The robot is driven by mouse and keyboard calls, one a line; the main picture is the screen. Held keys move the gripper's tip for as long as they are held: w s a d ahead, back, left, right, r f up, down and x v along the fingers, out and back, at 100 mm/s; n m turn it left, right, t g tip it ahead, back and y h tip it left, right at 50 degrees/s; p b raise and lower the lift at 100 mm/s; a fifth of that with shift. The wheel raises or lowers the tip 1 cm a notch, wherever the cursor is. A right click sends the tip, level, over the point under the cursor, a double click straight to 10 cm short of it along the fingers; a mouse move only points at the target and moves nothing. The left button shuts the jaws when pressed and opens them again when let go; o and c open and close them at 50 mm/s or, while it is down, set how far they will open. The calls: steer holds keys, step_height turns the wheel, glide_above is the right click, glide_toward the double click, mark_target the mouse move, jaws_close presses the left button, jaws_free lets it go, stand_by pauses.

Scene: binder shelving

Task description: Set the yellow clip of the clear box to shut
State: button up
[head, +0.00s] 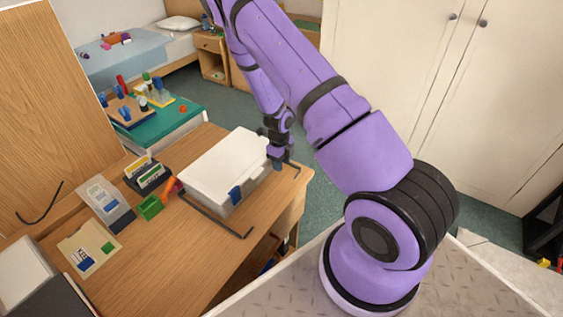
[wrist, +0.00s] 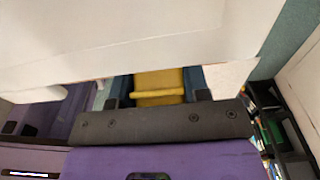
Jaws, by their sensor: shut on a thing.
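The clear box (head: 222,165), with a pale lid, stands on the wooden desk near its right end. A blue clip (head: 235,195) shows on its near side. In the wrist view the pale box wall (wrist: 150,35) fills the upper part. The yellow clip (wrist: 158,85) shows at the box edge, between the dark fingers of my gripper (wrist: 159,92). In the head view my gripper (head: 277,157) is at the right side of the box, shut on the clip there. The yellow clip is hidden in that view, and I cannot tell its exact angle.
The desk (head: 180,260) has thin dark bars (head: 222,220) along the near side of the box. A green block (head: 149,207), an orange item (head: 172,187) and a card holder (head: 147,172) stand left of it. Bare desk lies in front.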

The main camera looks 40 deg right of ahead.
steer(key=shift+a, duration=0.1)
steer(key=shift+w+r+g+h, duration=0.3)
steer(key=shift+r+g+h, duration=0.1)
steer(key=shift+g, duration=0.6)
steer(key=o, duration=0.9)
steer(key=v, duration=1.1)
steer(key=shift+s, duration=0.1)
